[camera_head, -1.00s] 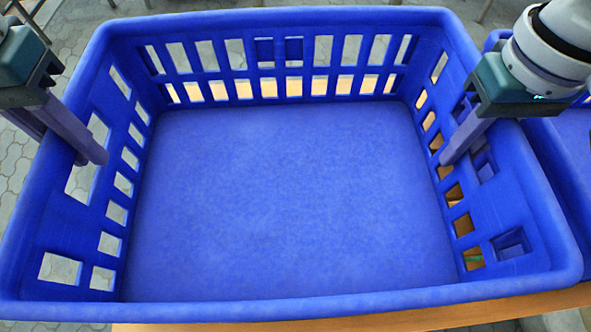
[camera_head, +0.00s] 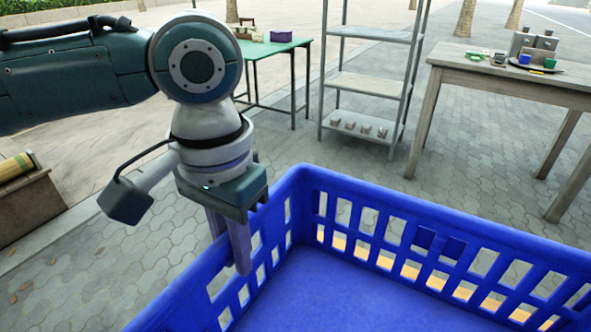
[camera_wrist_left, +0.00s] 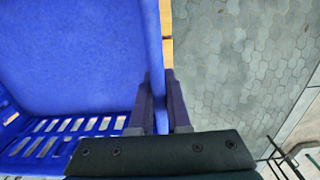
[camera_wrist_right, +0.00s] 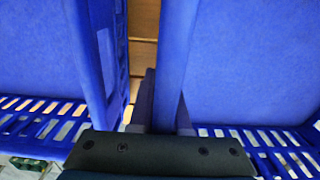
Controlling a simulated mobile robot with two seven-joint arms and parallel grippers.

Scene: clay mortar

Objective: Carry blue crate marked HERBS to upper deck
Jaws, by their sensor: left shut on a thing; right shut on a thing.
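The blue crate (camera_head: 340,295) fills the lower right of the head view, empty where its inside shows. No HERBS marking shows. My left gripper (camera_head: 229,247) is shut on its left wall, one finger inside and one outside; the left wrist view shows the rim between the fingers (camera_wrist_left: 160,78). My right gripper (camera_wrist_right: 166,88) is outside the head view; in the right wrist view it is shut on the wall of the crate on the right (camera_wrist_right: 250,60). I cannot single out the upper deck.
A second blue crate (camera_wrist_right: 35,45) is close beside the held one, over a narrow gap showing wood (camera_wrist_right: 145,55). Ahead stand a grey metal shelf rack (camera_head: 374,83), a green table (camera_head: 285,48) and a loaded wooden table (camera_head: 500,77). Paving between them is clear.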

